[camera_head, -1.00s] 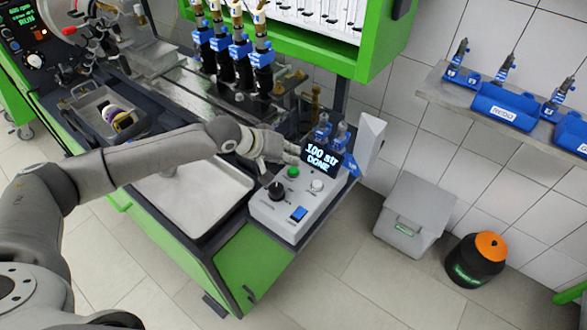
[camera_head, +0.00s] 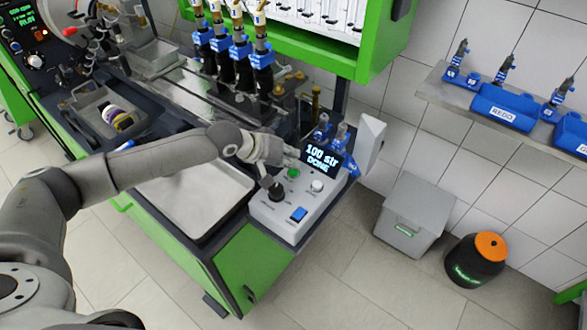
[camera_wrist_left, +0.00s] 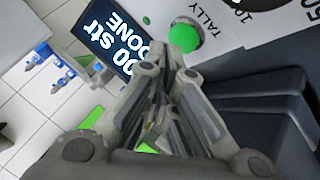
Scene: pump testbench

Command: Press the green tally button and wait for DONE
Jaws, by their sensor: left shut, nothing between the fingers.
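The green tally button (camera_head: 293,173) is on the sloped top of a light grey control box (camera_head: 272,213). It also shows in the left wrist view (camera_wrist_left: 184,38), with the word TALLY beside it. The small display (camera_head: 321,159) reads "100 str DONE"; it appears turned round in the left wrist view (camera_wrist_left: 112,45). My left gripper (camera_head: 291,160) is shut and empty, its fingertips close behind the button in the head view. In the left wrist view the fingertips (camera_wrist_left: 175,62) are just short of the button; I cannot tell whether they touch it. My right gripper is not in view.
Several dark injectors (camera_head: 240,62) stand behind. A metal tray (camera_head: 190,205) lies left of the box. A grey bin (camera_head: 414,214) stands on the floor.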

